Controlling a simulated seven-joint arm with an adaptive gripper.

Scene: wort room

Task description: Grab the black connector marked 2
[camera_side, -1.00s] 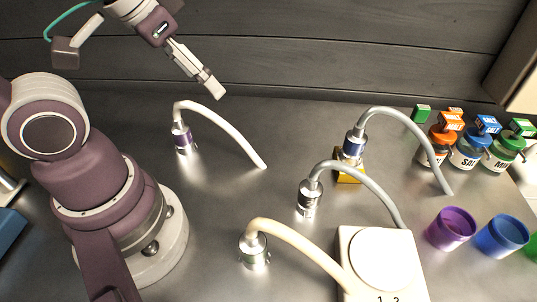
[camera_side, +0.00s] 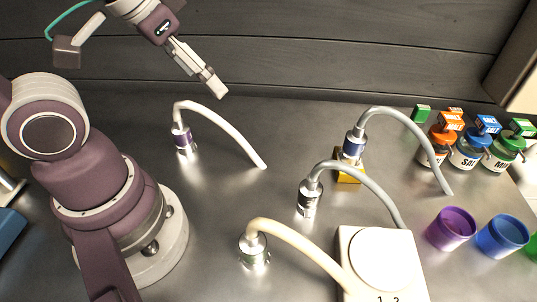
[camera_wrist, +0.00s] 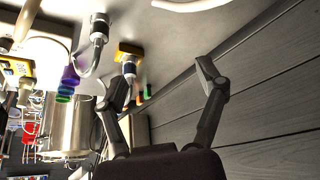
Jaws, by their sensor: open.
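Several hose-end connectors stand on the metal bench. The one with a dark band (camera_side: 308,200), on a grey hose, stands in the middle of the side view; it seems to be the black connector, but I cannot read a number on it. A dark-banded connector (camera_wrist: 99,30) also shows at the upper left of the wrist view. My gripper (camera_side: 217,90) is high at the back, up and left of that connector and well apart from it. In the wrist view my gripper (camera_wrist: 162,80) has its fingers spread, with nothing between them.
A purple-banded connector (camera_side: 183,138), a blue-banded one (camera_side: 353,148) by a yellow block (camera_side: 348,177), and a plain silver one (camera_side: 254,254) stand around. A white unit (camera_side: 352,240) marked 1 and 2 is at the front. Jars (camera_side: 468,150) and cups (camera_side: 452,228) are at right.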

